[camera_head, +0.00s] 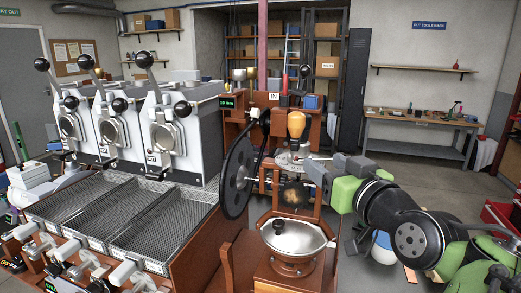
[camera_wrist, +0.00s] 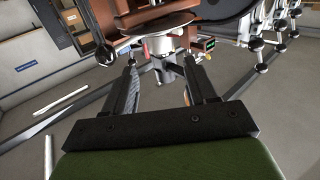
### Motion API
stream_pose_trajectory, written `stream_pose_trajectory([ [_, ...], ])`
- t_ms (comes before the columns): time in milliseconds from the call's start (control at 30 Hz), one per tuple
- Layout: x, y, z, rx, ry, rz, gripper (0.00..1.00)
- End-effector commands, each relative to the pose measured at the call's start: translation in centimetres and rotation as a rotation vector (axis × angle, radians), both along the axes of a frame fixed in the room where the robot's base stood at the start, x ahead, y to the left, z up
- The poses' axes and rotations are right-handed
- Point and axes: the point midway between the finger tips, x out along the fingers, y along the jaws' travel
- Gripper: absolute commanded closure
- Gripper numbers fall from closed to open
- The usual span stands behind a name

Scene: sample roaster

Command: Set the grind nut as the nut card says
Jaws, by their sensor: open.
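The grinder is a wooden stand with a large black flywheel (camera_head: 238,172), an orange-brown rounded part (camera_head: 296,124) on top and a steel bowl with a dark knob (camera_head: 294,238) below. A silvery metal part (camera_head: 292,160) sits at its upper middle; I cannot tell whether it is the grind nut. My gripper (camera_head: 312,172) reaches in from the right beside this part, partly hidden. In the wrist view, my gripper (camera_wrist: 160,58) is open, with a silvery cylinder (camera_wrist: 166,70) showing beyond and between the fingertips. I cannot make out the nut card.
A steel roaster with several ball-topped levers (camera_head: 160,130) and mesh trays (camera_head: 165,225) fill the left. A wooden box with a small green display (camera_head: 229,102) stands behind the grinder. A workbench (camera_head: 420,122) is at the back right.

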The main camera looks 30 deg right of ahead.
Motion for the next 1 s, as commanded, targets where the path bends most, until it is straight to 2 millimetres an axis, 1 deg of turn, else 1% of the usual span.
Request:
stream_pose_trajectory([
  [33, 1.3, -0.3, 0.1, 0.001, 0.002, 0.004, 0.43],
  [100, 3.1, -0.8, 0.1, 0.002, 0.003, 0.004, 0.43],
  [200, 5.4, -1.3, 0.1, 0.001, 0.002, 0.005, 0.43],
  [300, 7.3, -1.8, 0.1, 0.001, 0.002, 0.004, 0.43],
  [400, 8.5, -2.2, 0.1, 0.001, 0.002, 0.002, 0.43],
  [467, 8.9, -2.3, 0.0, 0.001, 0.001, 0.002, 0.43],
  [700, 9.1, -2.4, 0.0, 0.001, 0.001, 0.001, 0.43],
  [733, 9.0, -2.4, 0.0, 0.001, 0.001, 0.001, 0.45],
  [900, 9.0, -2.3, 0.0, 0.001, 0.001, 0.001, 0.71],
  [1000, 9.0, -2.3, 0.0, 0.001, 0.001, 0.001, 0.84],
])
